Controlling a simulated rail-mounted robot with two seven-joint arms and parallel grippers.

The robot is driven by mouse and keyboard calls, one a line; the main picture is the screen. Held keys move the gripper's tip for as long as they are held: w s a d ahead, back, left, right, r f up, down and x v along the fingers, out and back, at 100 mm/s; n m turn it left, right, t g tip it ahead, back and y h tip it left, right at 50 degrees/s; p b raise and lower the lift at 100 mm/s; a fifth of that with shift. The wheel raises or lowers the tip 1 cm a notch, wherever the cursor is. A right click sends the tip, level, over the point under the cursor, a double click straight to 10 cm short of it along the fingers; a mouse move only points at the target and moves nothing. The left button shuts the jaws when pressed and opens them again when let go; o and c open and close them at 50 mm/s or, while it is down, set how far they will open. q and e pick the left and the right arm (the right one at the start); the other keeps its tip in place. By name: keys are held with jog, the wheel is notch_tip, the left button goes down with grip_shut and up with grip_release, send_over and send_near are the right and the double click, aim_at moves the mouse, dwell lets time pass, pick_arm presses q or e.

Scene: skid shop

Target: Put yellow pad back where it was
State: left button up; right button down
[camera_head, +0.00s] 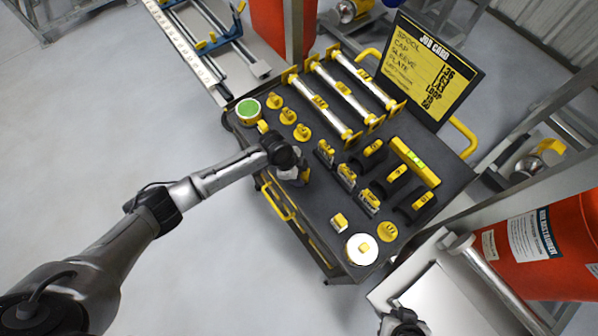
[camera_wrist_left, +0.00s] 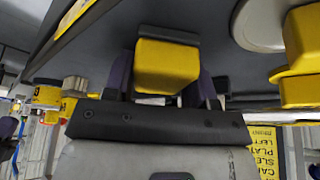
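My left gripper (camera_head: 303,178) is over the left part of the black cart top (camera_head: 318,205). In the left wrist view a yellow block with a grey strip along one edge, which looks like the yellow pad (camera_wrist_left: 167,65), sits between the two dark fingers. The fingers appear to touch both its sides. In the head view the gripper mostly hides this block. My right gripper (camera_head: 403,322) is at the bottom edge of the head view, partly cut off, and its fingers cannot be made out.
A small yellow-topped block (camera_head: 339,222) and a white disc (camera_head: 361,250) lie at the cart's near end. A green-topped disc (camera_head: 249,109), yellow-ended rods (camera_head: 330,108) and a job card (camera_head: 432,68) are farther back. An orange drum (camera_head: 545,245) stands at right.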

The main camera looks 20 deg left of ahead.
pick_arm(q)
jog(key=o, duration=0.4)
jog(key=shift+a+r, duration=0.1)
jog(key=shift+r, duration=0.35)
jog(key=p+v, duration=0.1)
jog(key=v, duration=1)
jog(key=shift+r+p, duration=0.2)
jog(key=shift+p, duration=0.2)
jog(key=s+d+f+n+t, duration=0.1)
jog(key=s+d+f+n, duration=0.15)
jog(key=s, duration=0.35)
jog(key=s+d+f+n, duration=0.1)
jog(key=s+d, duration=0.3)
jog(key=s, duration=0.2)
jog(key=s+a+r+n+y, duration=0.1)
jog(key=s+a+n+y, duration=0.1)
jog(key=s+a+n, duration=0.2)
jog(key=s+a+r+n+t+y, duration=0.1)
jog(key=s+a+n, duration=0.4)
jog(key=s, duration=0.6)
jog(key=shift+s+n+y, duration=0.3)
jog(key=shift+n+y, duration=0.05)
jog(key=shift+y, duration=0.25)
